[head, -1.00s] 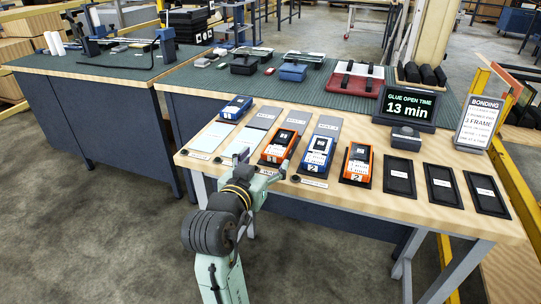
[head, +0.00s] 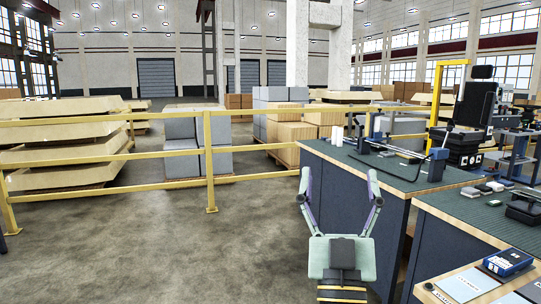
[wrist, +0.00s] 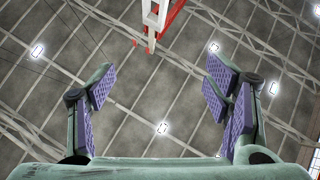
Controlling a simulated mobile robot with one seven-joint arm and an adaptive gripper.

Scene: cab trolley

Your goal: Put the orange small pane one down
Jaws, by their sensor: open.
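My gripper (head: 340,192) is open and empty, raised in front of the dark green workbench in the head view. In the wrist view my gripper (wrist: 160,95) has its two purple-padded fingers spread wide, with only the ceiling beyond them. No orange small pane shows now. A blue unit (head: 507,262) lies on the wooden bench at the lower right of the head view, well to the right of my gripper. Most of that bench is out of the picture.
A green-topped bench (head: 375,172) stands just right of my gripper, carrying a long clamp fixture. A yellow rail (head: 210,160) crosses the left and middle. Grey blocks (head: 183,162) and cartons (head: 290,143) stand behind it. The floor at the left (head: 130,240) is clear.

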